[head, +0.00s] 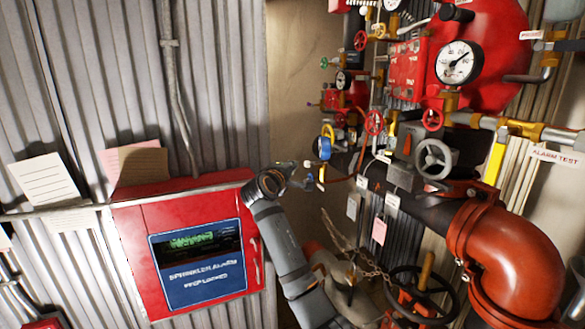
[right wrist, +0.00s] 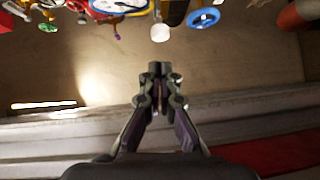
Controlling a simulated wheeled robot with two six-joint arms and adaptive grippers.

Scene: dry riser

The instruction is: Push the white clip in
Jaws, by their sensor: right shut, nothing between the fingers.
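A small white piece (right wrist: 160,33), which looks like the white clip, shows in the right wrist view straight beyond my fingertips, with a visible gap in the picture. In the head view a small pale piece (head: 321,174) shows just right of my gripper's tip, below a blue ring; whether they touch there I cannot tell. My right gripper (head: 306,180) is shut and empty. In the right wrist view its closed fingertips (right wrist: 160,70) point at the white piece. My left gripper is not in view.
A red sprinkler alarm cabinet (head: 190,250) hangs on the corrugated wall to the left. Red valves, gauges and pipes crowd the right side, with a blue wheel (right wrist: 203,18) near the white piece. A large orange-red pipe elbow (head: 515,262) stands at lower right.

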